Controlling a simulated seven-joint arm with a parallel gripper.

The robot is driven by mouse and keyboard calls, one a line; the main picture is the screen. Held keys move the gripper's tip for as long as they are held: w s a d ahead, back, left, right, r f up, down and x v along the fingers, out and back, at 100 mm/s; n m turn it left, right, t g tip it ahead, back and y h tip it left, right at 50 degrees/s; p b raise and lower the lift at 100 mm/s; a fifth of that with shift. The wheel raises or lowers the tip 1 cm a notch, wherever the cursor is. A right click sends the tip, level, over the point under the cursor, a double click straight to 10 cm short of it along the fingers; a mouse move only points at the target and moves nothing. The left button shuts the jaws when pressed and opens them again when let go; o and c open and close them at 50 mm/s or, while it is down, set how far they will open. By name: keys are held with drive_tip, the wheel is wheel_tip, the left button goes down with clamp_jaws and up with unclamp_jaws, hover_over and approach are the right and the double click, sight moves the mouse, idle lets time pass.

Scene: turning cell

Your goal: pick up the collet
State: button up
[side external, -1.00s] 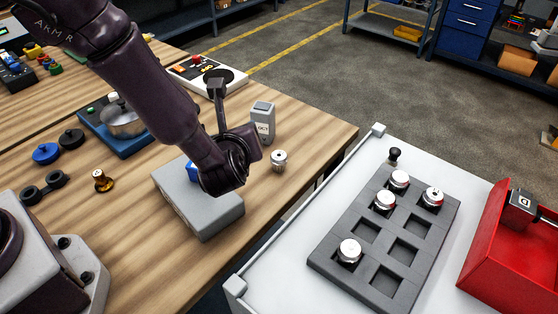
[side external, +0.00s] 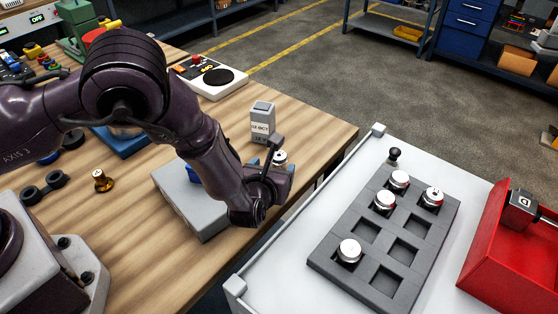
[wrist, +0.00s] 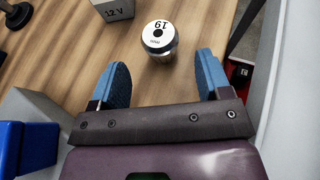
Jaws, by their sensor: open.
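The collet (wrist: 158,40) is a small silver cylinder with a white top ring marked 19, standing upright on the wooden table. In the wrist view it is just beyond my gripper (wrist: 162,78), between the lines of its two blue fingers. The fingers are apart and nothing is between their tips. In the side external view the collet (side external: 281,158) is partly hidden behind my gripper (side external: 272,166), which is low over the table near it. Whether a finger touches it cannot be told.
A grey 12 V block (side external: 262,122) stands just behind the collet. A grey box with a blue part (side external: 190,205) lies beside my wrist. The table's right edge is close. A white cart (side external: 300,205) holds a dark tray (side external: 345,285) with several silver parts and empty pockets.

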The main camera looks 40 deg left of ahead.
sight(277, 163)
drive_tip(key=x, duration=0.4)
drive_tip(key=shift+w+a, duration=0.15)
drive_tip(key=shift+w, duration=0.25)
drive_tip(key=c, duration=1.1)
drive_tip(key=shift+o, duration=0.2)
drive_tip(key=shift+r, duration=0.15)
